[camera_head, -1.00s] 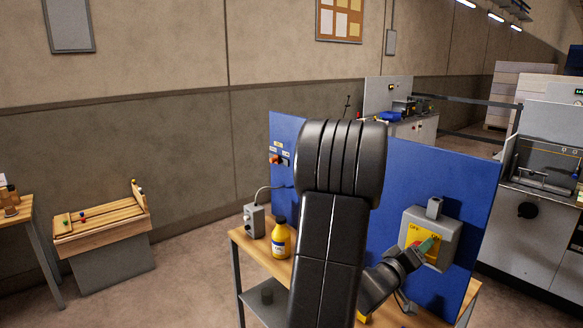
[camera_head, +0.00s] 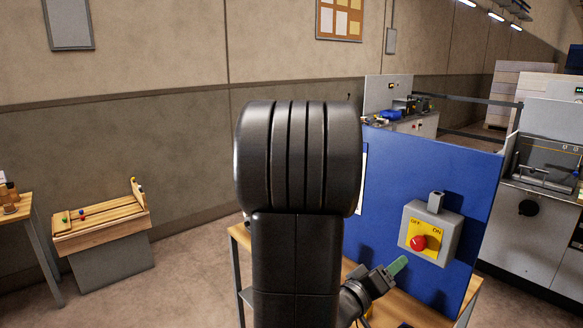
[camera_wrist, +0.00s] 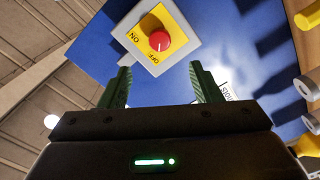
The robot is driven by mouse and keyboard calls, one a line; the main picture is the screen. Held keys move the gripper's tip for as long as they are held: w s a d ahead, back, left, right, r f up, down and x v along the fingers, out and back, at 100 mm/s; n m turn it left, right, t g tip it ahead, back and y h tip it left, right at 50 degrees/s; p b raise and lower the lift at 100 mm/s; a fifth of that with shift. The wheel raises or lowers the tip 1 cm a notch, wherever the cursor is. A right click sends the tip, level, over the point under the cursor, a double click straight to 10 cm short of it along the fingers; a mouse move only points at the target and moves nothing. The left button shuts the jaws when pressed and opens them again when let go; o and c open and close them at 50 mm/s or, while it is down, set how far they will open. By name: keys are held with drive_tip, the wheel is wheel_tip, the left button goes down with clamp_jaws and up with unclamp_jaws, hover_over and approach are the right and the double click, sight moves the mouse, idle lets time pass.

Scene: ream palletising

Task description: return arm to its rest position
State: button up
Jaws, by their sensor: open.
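My gripper (camera_head: 393,271) is low in front of the blue panel in the head view, to the lower left of a grey switch box (camera_head: 445,240) and apart from it. The box has a yellow plate marked OFF and ON and a red knob (camera_head: 418,242). In the wrist view my gripper (camera_wrist: 162,82) shows two green fingers spread apart with nothing between them. The red knob (camera_wrist: 159,41) is beyond the fingertips. My arm's dark links cover the middle of the head view and hide part of the panel and bench.
The blue panel (camera_head: 440,170) stands on a wooden-topped bench (camera_head: 415,312). A slanted wooden-topped stand (camera_head: 100,222) is at the left. Grey machines (camera_head: 545,175) stand at the right. Open floor lies between the stand and the bench.

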sight(416, 246)
drive_tip(key=p+x, duration=0.2)
drive_tip(key=x, duration=1.1)
drive_tip(key=shift+w+d+r, duration=0.1)
drive_tip(key=shift+w+d, duration=0.05)
drive_tip(key=shift+d, duration=0.15)
drive_tip(key=shift+w+f+m+b, duration=0.1)
drive_tip(key=shift+f+m+b, duration=0.15)
drive_tip(key=shift+m+b, duration=0.05)
drive_tip(key=shift+a+r+m+b, duration=0.15)
drive_tip(key=shift+m+b, duration=0.15)
drive_tip(key=shift+m, duration=0.6)
drive_tip(key=m, duration=0.2)
drive_tip(key=shift+m+b, duration=0.3)
drive_tip(key=shift+b, duration=0.05)
drive_tip(key=m, duration=0.3)
drive_tip(key=shift+b, duration=0.35)
drive_tip(key=m, duration=0.4)
drive_tip(key=shift+a+m+b, duration=0.15)
drive_tip(key=shift+m+b, duration=0.2)
drive_tip(key=shift+m, duration=0.15)
drive_tip(key=v, duration=0.5)
drive_tip(key=shift+b, duration=0.35)
drive_tip(key=shift+s+a, duration=0.15)
drive_tip(key=shift+s, duration=0.15)
